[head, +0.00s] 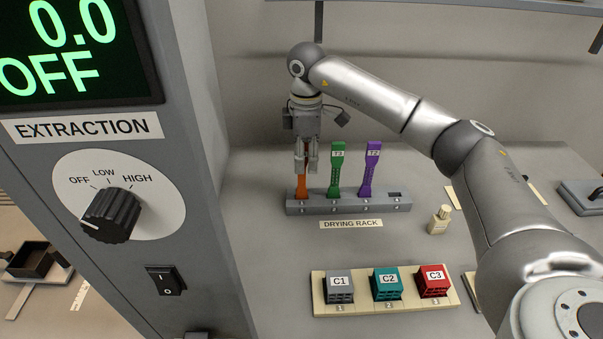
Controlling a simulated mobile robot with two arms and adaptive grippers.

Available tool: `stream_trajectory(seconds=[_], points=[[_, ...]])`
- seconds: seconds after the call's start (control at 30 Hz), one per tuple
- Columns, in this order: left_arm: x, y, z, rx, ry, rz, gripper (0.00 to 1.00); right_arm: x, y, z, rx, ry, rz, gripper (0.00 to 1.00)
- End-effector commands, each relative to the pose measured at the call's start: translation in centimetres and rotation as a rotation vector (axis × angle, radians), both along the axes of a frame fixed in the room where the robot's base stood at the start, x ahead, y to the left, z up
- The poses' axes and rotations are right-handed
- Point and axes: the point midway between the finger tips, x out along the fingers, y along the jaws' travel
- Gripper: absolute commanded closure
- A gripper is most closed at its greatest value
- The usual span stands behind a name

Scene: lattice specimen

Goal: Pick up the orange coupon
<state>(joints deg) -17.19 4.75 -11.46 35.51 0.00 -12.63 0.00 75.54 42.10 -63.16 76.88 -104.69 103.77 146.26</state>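The orange coupon (302,190) stands in the leftmost slot of the grey drying rack (350,208). My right gripper (306,168) points down over it, with its fingers at the coupon's upper part. The fingers hide much of that upper part, and I cannot tell whether they are closed on it or just around it. The coupon's lower end is still in the slot. A green coupon (337,170) labelled T3 and a purple coupon (370,172) labelled T2 stand in the slots to its right. The rightmost slot is empty. My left gripper is not in view.
A tan tray (385,304) in front holds a grey block C1 (339,287), a teal block C2 (387,284) and a red block C3 (433,281). A small cream bottle (439,220) stands right of the rack. The extraction panel (200,200) with its dial (111,215) rises at left.

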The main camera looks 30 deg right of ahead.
Motion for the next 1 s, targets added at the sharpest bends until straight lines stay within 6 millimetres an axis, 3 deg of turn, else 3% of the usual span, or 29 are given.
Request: stream_trajectory(seconds=[0.03,0.2,0.47,0.77,1.0], points=[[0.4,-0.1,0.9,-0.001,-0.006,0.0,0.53,0.0,0.0,-0.5,-0.001,0.006,-0.001,0.64],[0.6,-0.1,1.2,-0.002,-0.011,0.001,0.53,0.0,0.0,-2.6,0.0,0.001,0.0,0.64],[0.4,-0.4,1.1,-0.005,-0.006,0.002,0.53,0.1,0.0,-3.0,0.0,0.0,0.0,0.64],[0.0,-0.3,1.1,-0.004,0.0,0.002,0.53,0.1,0.0,-2.9,0.0,0.0,0.0,1.0],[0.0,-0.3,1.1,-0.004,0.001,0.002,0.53,0.1,0.0,-2.9,0.0,0.0,0.0,1.0]])
